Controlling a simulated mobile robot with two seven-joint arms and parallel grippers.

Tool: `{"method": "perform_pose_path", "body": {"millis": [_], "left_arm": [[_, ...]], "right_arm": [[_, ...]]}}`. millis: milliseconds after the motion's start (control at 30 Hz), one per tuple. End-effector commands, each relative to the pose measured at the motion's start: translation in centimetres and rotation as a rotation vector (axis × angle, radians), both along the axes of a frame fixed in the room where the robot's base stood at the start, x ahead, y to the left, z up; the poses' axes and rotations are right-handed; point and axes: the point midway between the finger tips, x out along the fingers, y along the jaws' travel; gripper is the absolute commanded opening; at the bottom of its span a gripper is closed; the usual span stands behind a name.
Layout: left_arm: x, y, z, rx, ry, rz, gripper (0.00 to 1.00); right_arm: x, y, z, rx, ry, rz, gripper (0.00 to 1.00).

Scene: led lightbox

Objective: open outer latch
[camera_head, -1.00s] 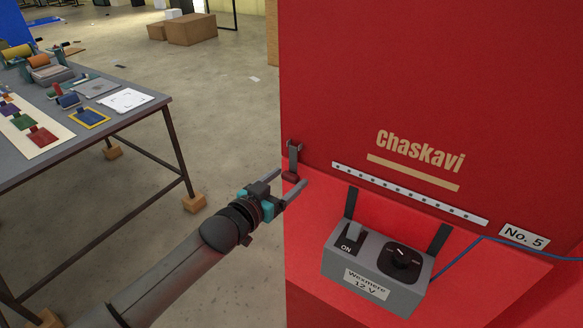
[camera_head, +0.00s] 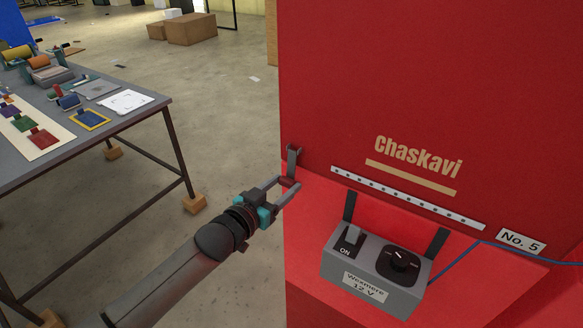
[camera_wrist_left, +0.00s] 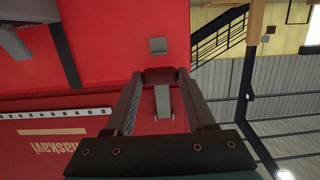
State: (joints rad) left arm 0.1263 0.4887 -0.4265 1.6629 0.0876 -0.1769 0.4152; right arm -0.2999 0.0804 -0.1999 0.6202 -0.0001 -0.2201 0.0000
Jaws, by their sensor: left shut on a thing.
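The outer latch (camera_head: 292,160) is a grey metal strap with a dark red grip at its lower end, on the left edge of the red lightbox (camera_head: 430,75). My left gripper (camera_head: 287,184) is shut on the dark red grip of the latch. In the left wrist view the latch's grip (camera_wrist_left: 159,75) lies between the two fingertips, with the grey strap (camera_wrist_left: 162,101) below it in the picture. A small grey plate (camera_wrist_left: 158,45) shows on the red surface beyond the grip. My right gripper is not in view.
A grey control box (camera_head: 372,272) with a switch and a knob hangs on the red front ledge, with a blue cable (camera_head: 462,257) at its right. A table (camera_head: 135,125) with several coloured items stands at the left. Open floor (camera_head: 235,130) lies between table and lightbox.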

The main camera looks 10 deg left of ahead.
Motion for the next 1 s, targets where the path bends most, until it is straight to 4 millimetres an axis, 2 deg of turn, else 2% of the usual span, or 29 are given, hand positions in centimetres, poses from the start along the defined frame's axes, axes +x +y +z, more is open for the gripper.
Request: {"method": "perform_pose_path", "body": {"millis": [100,467,800,1000], "left_arm": [[-0.6,0.2,0.3,0.0,0.0,-0.001,0.1],[-0.7,0.3,0.2,0.001,0.001,0.0,0.1],[-2.1,0.7,1.1,0.001,0.002,-0.001,0.1],[-2.4,0.9,1.2,0.002,-0.001,-0.001,0.1]], "right_arm": [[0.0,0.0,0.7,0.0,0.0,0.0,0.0],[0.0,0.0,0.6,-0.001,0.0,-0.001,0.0],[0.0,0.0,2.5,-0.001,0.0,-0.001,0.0],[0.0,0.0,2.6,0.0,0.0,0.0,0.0]]}}
